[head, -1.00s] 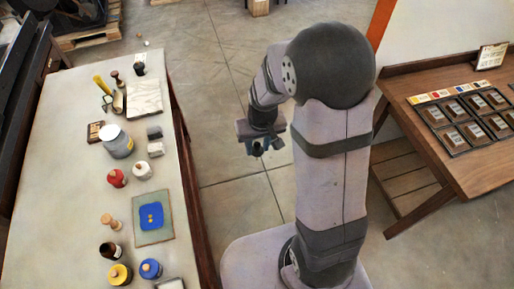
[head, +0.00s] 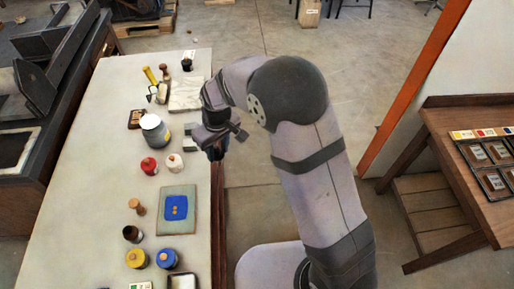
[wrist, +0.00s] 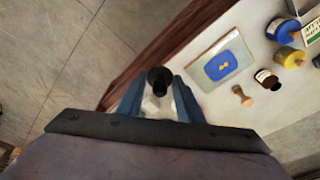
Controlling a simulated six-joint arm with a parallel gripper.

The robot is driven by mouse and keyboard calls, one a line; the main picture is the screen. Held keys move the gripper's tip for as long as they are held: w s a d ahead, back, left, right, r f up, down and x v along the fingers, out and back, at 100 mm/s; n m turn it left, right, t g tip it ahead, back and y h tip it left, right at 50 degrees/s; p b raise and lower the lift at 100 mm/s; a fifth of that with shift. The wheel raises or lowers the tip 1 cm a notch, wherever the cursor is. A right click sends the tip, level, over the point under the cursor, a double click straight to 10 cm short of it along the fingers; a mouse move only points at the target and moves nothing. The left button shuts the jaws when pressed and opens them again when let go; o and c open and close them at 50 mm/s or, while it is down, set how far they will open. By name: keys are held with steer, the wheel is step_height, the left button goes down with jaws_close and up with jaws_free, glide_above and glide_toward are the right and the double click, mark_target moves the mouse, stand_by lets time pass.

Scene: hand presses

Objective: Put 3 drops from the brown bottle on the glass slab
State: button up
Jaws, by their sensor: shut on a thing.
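The glass slab (head: 189,221) lies on the table's right side and bears a blue patch (head: 168,208) with two small yellow-amber spots (head: 176,209). It also shows in the wrist view (wrist: 203,77). The brown bottle (head: 132,236) stands left of the slab and nearer the camera; it shows with a pale label in the wrist view (wrist: 264,77). My gripper (head: 216,148) is beyond the slab, by the table's right edge. In the wrist view my gripper (wrist: 158,92) is shut on a small black-ended thing (wrist: 158,78); its lower part is hard to make out.
A wooden-handled stamp (head: 137,207), yellow jar (head: 137,258) and blue jar (head: 166,258) stand around the bottle. Red (head: 149,166) and white (head: 174,163) containers and a large grey tin (head: 155,133) stand farther back.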

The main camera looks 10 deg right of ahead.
steer(key=s+a+n, duration=0.3)
steer(key=s+a, duration=0.3)
steer(key=a, duration=0.4)
steer(key=s+a+n+g, duration=0.1)
steer(key=s+a+n, duration=0.3)
steer(key=a, duration=0.6)
steer(key=s+a+n+p, duration=0.1)
steer(key=s+a+n, duration=0.2)
steer(key=s+a, duration=0.5)
steer(key=shift+a+g+y, duration=0.3)
steer(key=shift+a, duration=0.75)
step_height(320, 180, down, 10)
steer(key=b, duration=0.6)
steer(key=shift+r, duration=0.15)
steer(key=shift+r, duration=0.15)
step_height(320, 180, up, 9)
steer(key=p, duration=0.5)
